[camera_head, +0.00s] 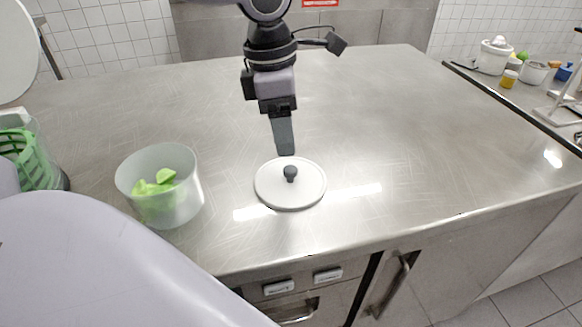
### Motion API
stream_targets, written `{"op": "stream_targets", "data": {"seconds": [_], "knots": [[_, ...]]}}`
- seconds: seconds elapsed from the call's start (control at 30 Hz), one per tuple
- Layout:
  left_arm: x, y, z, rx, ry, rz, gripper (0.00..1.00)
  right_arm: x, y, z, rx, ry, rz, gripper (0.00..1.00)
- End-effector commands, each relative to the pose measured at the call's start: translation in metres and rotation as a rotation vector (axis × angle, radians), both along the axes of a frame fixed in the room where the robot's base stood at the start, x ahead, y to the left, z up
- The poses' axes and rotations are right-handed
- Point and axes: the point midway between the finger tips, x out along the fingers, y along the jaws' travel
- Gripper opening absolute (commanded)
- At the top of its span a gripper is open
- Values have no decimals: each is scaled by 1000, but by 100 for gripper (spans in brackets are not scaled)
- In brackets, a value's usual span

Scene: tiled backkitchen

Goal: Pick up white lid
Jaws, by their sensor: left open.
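The white lid (305,190) lies flat on the steel counter, round with a dark knob (290,172) at its middle. My left gripper (286,151) points down just above and behind the knob, with a small gap between fingertips and knob. One finger hides the other from this angle. Nothing shows held in it. My right gripper is not in view.
A clear container (187,205) with green pieces stands left of the lid. A green basket (38,160) is at the far left edge. The steel counter (400,130) is clear to the right. A side counter at the right holds a white juicer (492,58) and a yellow jar (508,80).

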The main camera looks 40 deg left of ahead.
Motion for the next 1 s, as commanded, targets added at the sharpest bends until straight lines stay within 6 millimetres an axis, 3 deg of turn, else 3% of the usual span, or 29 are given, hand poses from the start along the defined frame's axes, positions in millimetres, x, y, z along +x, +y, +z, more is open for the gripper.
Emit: {"op": "stream_targets", "data": {"seconds": [0.5,0.83,0.87,1.0], "knots": [[0,-9,-62,1,4,0,56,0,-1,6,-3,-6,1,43],[1,-9,-69,-1,1,0,56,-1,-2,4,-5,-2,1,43],[1,-9,-69,-1,1,0,49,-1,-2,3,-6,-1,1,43],[1,-9,-68,-1,1,0,4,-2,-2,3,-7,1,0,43]]}}
